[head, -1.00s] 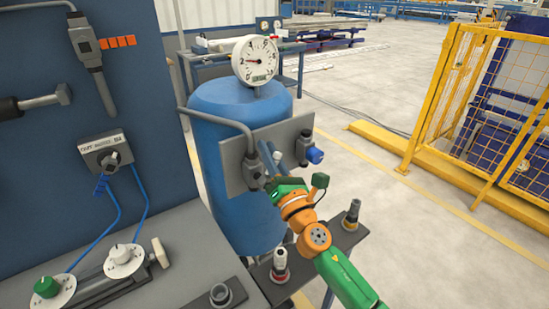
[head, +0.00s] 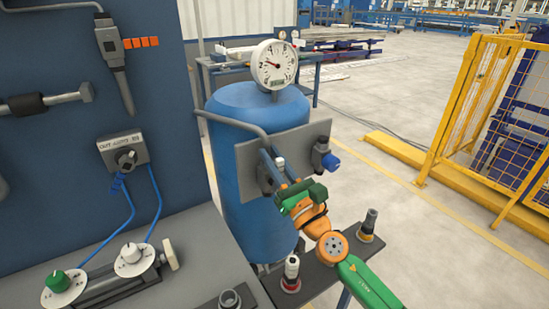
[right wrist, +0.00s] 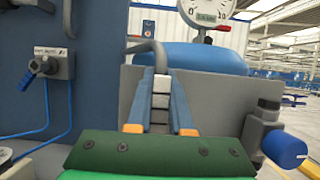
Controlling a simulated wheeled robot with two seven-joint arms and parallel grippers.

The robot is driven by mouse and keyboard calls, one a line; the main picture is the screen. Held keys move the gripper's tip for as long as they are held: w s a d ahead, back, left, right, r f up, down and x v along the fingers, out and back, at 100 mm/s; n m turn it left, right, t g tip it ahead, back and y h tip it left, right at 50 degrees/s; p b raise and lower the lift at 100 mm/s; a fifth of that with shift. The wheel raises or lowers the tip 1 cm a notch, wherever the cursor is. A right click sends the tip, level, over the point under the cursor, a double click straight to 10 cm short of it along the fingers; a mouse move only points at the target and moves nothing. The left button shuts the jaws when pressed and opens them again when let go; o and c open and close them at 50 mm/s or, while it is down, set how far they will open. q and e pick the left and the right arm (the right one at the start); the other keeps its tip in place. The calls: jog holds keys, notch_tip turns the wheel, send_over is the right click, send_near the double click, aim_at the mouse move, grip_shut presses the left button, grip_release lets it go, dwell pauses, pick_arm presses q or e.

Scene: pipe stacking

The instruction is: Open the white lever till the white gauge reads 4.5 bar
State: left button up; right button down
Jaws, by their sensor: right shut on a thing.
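The white round gauge (head: 275,64) stands on top of the blue tank (head: 258,105). Its dark needle points up and to the left; the exact reading is too small to tell. Its lower part shows in the right wrist view (right wrist: 207,12). My right gripper (head: 275,167) is at the grey plate on the tank's front. Its two blue-grey fingers are shut on the white lever (right wrist: 161,92), which shows between them in the right wrist view. A white bit of the lever also shows in the head view (head: 280,161). My left gripper is not in view.
A valve with a blue knob (head: 330,161) sits close on the right of the grey plate (head: 299,142). Fittings (head: 290,275) and (head: 369,225) stand on the small table below. The bench (head: 200,270) with dials is at the left. A yellow fence (head: 490,115) is at the right.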

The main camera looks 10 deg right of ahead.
aim_at(281, 171)
jog(key=shift+r, duration=0.25)
jog(key=c, duration=1.1)
grip_release()
jog(key=shift+o, duration=1.4)
jog(key=shift+w+a+f, duration=0.1)
jog(key=shift+f, duration=0.05)
jog(key=b+v, duration=0.1)
jog(key=v, duration=0.6)
jog(key=shift+f, duration=0.1)
